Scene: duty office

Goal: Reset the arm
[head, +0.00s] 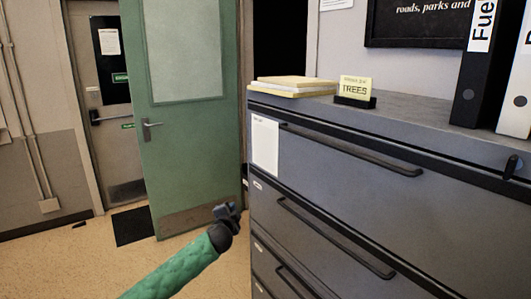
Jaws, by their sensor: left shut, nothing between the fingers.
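My left arm, in a green quilted sleeve, comes in from the bottom of the head view. My left gripper (229,211) is dark, small in the picture and shut, with nothing held. My right gripper is not in view.
The grey filing cabinet (340,185) with long drawer handles fills the right side. On it are yellow folders (293,85), a TREES sign (354,90) and binders (482,70). A green door (185,120) stands open behind. A dark mat (132,226) lies on the floor.

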